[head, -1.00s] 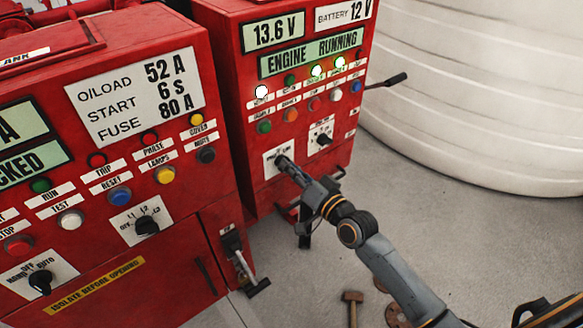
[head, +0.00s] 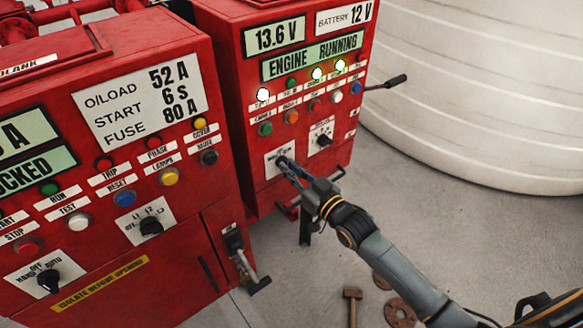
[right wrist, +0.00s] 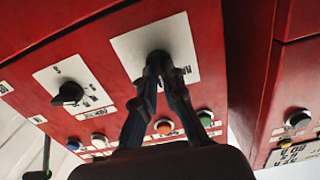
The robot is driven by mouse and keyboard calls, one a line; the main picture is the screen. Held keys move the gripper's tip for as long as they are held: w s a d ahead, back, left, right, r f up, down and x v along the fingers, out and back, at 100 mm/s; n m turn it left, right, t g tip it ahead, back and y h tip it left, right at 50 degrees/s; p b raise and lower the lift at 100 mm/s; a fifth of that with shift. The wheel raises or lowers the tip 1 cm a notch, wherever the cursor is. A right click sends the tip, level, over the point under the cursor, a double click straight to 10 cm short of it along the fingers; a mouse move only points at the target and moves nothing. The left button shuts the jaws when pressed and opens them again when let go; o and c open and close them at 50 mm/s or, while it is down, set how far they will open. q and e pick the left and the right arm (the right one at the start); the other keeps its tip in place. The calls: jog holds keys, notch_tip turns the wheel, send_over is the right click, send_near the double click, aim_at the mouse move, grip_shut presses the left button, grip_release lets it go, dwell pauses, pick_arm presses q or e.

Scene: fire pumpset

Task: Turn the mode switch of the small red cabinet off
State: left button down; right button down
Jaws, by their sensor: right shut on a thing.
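The small red cabinet (head: 215,45) stands at the centre of the head view, its screen reading ENGINE RUNNING. Its mode switch is a dark knob on a white plate (head: 270,172) at the lower left of its front; the plate also shows in the right wrist view (right wrist: 185,40). My right gripper (head: 287,166) reaches in from the lower right and is shut on the mode switch (right wrist: 157,58). The fingers hide most of the knob, so I cannot tell its pointer's position. My left gripper is not in view.
A second knob (head: 324,140) sits to the right on the same front, below rows of coloured buttons and lamps. A larger red cabinet (head: 190,260) stands close on the left. A black lever (head: 388,82) sticks out at right, before a white tank (head: 470,90). A hammer (head: 352,296) lies on the floor.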

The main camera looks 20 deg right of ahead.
dwell(0.3)
jog(key=c, duration=1.4)
grip_release()
jog(key=shift+c, duration=0.2)
jog(key=v, duration=1.2)
